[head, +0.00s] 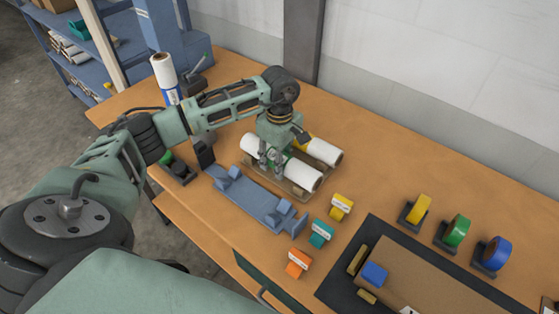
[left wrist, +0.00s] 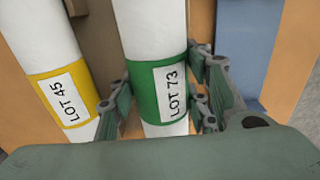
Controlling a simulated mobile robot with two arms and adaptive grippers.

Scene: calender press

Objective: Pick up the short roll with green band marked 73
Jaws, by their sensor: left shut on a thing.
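The short roll with the green band (left wrist: 150,95) is white, and its label reads LOT 73. In the head view this roll (head: 306,174) lies on a wooden tray (head: 292,190). My left gripper (head: 272,163) reaches down over it from above. In the left wrist view the fingers of my left gripper (left wrist: 160,100) stand on both sides of the green band, shut on the roll. I cannot tell whether the roll is clear of the tray. A second white roll with a yellow band (left wrist: 62,95), marked LOT 45, lies beside it. My right gripper is not in view.
A blue cradle (head: 250,200) stands in front of the tray. Yellow, teal and orange tagged blocks (head: 321,234) lie to its right. Yellow, green and blue tape rolls (head: 457,230) stand at the right. A white roll (head: 163,72) stands upright at the back left.

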